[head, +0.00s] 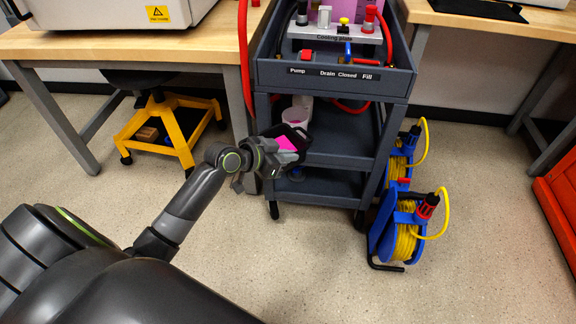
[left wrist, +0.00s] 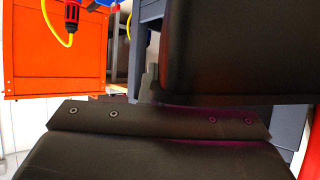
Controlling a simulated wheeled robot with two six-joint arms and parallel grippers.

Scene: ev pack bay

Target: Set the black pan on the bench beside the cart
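The black pan (head: 300,136), with pink contents showing, is in front of the cart's left side, beside the corner leg. My left gripper (head: 274,156) is at the pan's left side and appears shut on it; the fingertips are mostly hidden in the head view. In the left wrist view, large dark surfaces and a dark strip with screws (left wrist: 160,120) fill the near view, with a pink sheen. The grey cart (head: 330,76) stands in the middle. The wooden bench (head: 110,46) is left of it. My right gripper is out of view.
A white machine (head: 110,12) sits at the bench's back. A yellow step stool (head: 172,128) is under it. A white bucket (head: 296,116) stands on the cart's shelf. Blue reels with yellow cable (head: 403,240) stand right of the cart. The bench's front strip is clear.

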